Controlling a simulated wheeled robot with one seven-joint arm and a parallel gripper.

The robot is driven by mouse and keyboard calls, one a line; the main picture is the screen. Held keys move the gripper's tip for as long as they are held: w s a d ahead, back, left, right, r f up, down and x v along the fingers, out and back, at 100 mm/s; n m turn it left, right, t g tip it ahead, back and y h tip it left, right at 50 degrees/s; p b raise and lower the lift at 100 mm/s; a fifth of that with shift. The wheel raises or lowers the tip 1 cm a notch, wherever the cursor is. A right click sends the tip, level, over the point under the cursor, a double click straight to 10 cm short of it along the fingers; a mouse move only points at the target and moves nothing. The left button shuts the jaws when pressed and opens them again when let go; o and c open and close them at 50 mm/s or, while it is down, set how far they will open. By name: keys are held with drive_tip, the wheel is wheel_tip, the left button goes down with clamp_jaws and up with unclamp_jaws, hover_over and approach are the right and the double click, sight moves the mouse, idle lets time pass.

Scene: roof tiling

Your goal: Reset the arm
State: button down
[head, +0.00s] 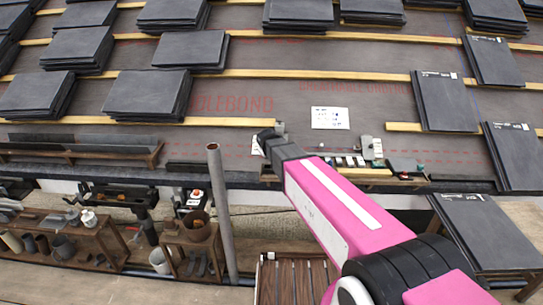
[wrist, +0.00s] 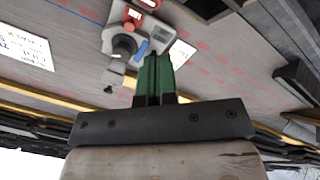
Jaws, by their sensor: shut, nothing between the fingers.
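My pink arm (head: 345,210) reaches from the lower right of the head view up to the roof's lower edge. Its dark end lies near the middle, and the fingers are hard to make out there. In the wrist view, my gripper (wrist: 157,62) shows as two green fingers pressed together, with nothing held. Just beyond the fingertips in that view is a grey device with red knobs (wrist: 134,30). I cannot tell whether the fingers touch it.
Slate stacks (head: 147,93) stand along wooden battens (head: 330,75) on the grey underlay. A white sheet (head: 330,118) lies on it. Below are a grey pole (head: 222,210), a wooden shelf (head: 75,240), a slatted crate (head: 292,280) and a slate-topped table (head: 485,230). Small tools (head: 372,148) sit right of my wrist.

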drive_tip(key=shift+s+r, duration=0.1)
drive_tip(key=shift+r, duration=0.05)
drive_tip(key=s+d+f+m+g, duration=0.3)
drive_tip(key=s+d+g, duration=0.1)
drive_tip(key=s+d, duration=0.6)
drive_tip(key=s+d+f+m+g+y, duration=0.1)
drive_tip(key=s+d+f+m+g, duration=0.3)
drive_tip(key=s+d, duration=0.7)
drive_tip(key=s, duration=0.3)
drive_tip(key=shift+s+d, duration=0.15)
drive_tip(key=shift+s, duration=0.2)
